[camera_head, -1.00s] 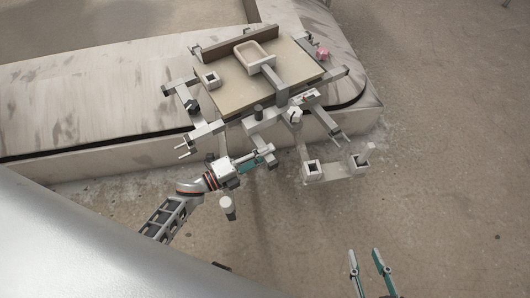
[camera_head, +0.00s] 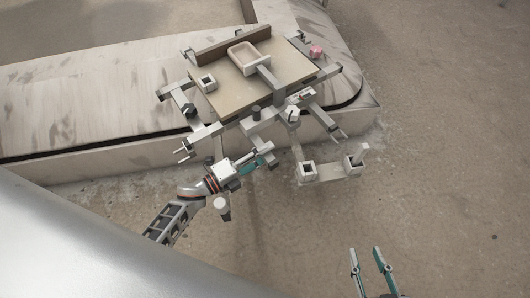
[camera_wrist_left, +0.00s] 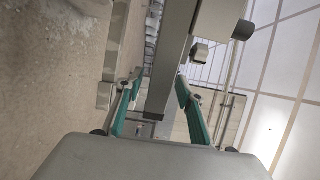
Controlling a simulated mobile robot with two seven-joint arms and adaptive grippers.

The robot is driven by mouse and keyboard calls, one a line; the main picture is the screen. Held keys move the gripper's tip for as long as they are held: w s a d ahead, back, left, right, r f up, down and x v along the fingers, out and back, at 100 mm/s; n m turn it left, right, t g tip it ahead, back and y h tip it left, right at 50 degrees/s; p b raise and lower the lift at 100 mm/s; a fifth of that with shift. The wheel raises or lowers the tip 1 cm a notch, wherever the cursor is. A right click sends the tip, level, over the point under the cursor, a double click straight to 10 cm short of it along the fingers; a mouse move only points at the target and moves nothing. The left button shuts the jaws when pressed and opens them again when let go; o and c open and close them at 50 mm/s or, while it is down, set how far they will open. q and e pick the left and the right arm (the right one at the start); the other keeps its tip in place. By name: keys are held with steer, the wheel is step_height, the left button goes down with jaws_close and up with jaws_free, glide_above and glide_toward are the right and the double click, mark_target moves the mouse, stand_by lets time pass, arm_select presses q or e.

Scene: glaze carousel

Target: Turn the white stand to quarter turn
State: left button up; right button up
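I cannot tell for sure which part is the white stand. A pale tray (camera_head: 245,57) with a grey bar (camera_head: 270,82) reaching toward me sits on a tan board (camera_head: 228,92). Grey bars stick out around the board, and a pale bracket with square sockets (camera_head: 329,173) hangs off the near side. My left gripper (camera_head: 268,155) is at the near bars below the board. In the left wrist view its teal fingers (camera_wrist_left: 158,95) are apart, with a grey bar (camera_wrist_left: 168,70) between or just beyond them; contact is unclear. My right gripper (camera_head: 365,250) is open and empty at the bottom.
A white-grey stone bench (camera_head: 85,105) runs behind and under the board. A pale square block (camera_head: 208,82) and a pink piece (camera_head: 316,52) are at the board's sides. The brown floor at right (camera_head: 450,190) is clear.

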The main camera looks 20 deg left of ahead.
arm_select(q)
steer(key=v, duration=1.2)
